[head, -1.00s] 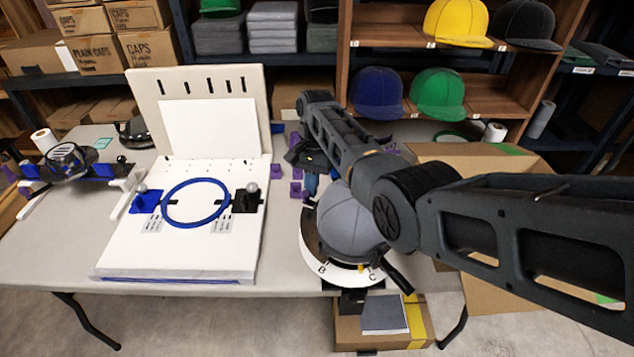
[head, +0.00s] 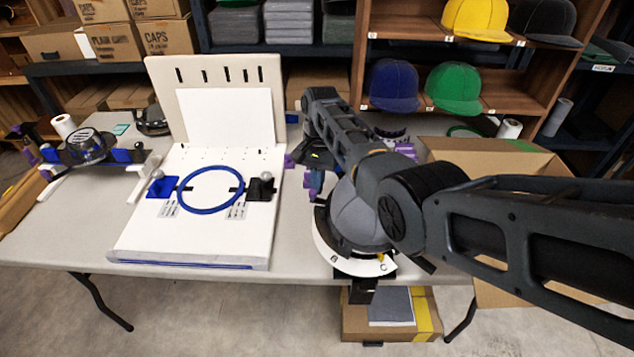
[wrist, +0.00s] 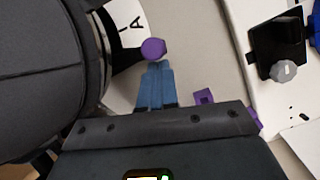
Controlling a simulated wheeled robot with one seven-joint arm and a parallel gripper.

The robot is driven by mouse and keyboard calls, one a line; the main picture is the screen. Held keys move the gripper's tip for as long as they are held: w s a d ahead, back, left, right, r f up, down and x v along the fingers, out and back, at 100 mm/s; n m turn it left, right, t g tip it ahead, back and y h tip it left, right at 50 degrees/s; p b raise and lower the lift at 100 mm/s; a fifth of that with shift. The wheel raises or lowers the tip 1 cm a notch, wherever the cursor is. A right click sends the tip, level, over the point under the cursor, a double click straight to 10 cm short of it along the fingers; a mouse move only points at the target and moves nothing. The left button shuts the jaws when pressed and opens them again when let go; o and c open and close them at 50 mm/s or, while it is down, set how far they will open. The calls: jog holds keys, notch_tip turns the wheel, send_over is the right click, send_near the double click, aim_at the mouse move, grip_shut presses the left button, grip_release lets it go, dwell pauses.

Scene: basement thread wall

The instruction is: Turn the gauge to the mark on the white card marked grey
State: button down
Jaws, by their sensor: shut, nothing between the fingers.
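The gauge is a round white dial (head: 345,259) with letters on its rim, under a grey cap (head: 357,213), at the table's front edge. B and C show at its front, with a small yellow mark (head: 380,257) by C. The wrist view shows the letter A on the dial (wrist: 128,22) and a round purple knob (wrist: 153,49) beside it. My gripper (wrist: 155,65) is shut and empty, its blue fingertips at the knob, seemingly touching it. In the head view my arm partly hides the gauge. I cannot read a card marked grey.
A white board with a blue ring (head: 211,190) and a plain white sheet (head: 226,117) stands left of the gauge. Small purple pieces (wrist: 204,97) lie near my gripper. A cardboard box (head: 500,160) is at the right. Shelves with coloured caps stand behind.

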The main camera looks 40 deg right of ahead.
dwell(0.3)
jog(key=p+v, duration=0.4)
jog(key=v, duration=0.6)
jog(key=shift+w+a+p, duration=0.2)
jog(key=shift+a+p, duration=0.05)
jog(key=shift+p, duration=0.15)
jog(key=shift+a, duration=0.1)
